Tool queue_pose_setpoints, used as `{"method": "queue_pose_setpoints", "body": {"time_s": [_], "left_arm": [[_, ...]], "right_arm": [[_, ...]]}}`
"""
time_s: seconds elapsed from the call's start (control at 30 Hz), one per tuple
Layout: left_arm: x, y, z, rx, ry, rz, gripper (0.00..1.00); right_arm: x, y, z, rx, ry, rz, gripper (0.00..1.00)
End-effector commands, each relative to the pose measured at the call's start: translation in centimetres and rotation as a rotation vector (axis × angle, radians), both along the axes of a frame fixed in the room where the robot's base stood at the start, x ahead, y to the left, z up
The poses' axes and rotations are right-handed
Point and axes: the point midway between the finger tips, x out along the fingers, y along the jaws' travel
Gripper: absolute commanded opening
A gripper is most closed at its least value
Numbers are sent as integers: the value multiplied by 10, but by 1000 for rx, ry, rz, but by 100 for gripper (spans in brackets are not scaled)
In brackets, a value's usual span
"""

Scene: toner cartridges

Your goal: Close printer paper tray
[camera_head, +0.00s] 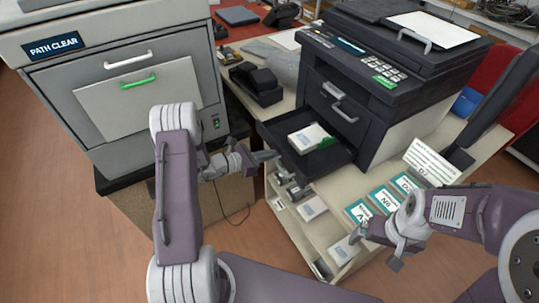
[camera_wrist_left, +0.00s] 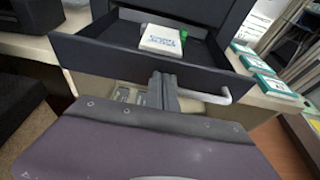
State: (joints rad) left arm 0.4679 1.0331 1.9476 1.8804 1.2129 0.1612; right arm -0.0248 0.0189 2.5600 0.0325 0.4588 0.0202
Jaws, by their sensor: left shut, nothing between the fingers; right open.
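The dark printer (camera_head: 345,85) stands on the table with its paper tray (camera_head: 335,163) pulled out toward the left. A white pack with a green end (camera_head: 306,138) lies in the tray. My left gripper (camera_head: 274,156) is shut and empty, its tips close to the tray's front; contact is unclear. In the left wrist view, my left fingers (camera_wrist_left: 163,80) overlap the middle of the tray's front panel (camera_wrist_left: 105,62). The light tray handle (camera_wrist_left: 208,96) is right of them. My right gripper (camera_head: 376,248) is open and empty beside the table's front, apart from the tray.
Several teal-labelled boxes (camera_head: 383,200) and a white sign (camera_head: 431,161) stand right of the tray. A grey cabinet marked PATH CLEAR (camera_head: 130,80) is at the left. A black device (camera_head: 256,83) sits behind the tray.

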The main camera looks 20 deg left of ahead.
Motion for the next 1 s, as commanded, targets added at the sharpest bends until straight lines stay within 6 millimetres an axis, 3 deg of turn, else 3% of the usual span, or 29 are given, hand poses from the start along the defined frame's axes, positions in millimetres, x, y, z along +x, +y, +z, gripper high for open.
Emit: {"method": "queue_pose_setpoints", "body": {"time_s": [0.27, 0.7, 1.0], "left_arm": [[22, -22, -2, 2, -3, -4, 0], [106, -99, -4, 1, -6, -5, 0], [144, -132, -2, 1, -3, -2, 0]], "right_arm": [[0, 0, -10, 0, 0, 0, 100], [0, 0, -48, 0, 0, 0, 100], [0, 0, -65, 0, 0, 0, 100]]}}
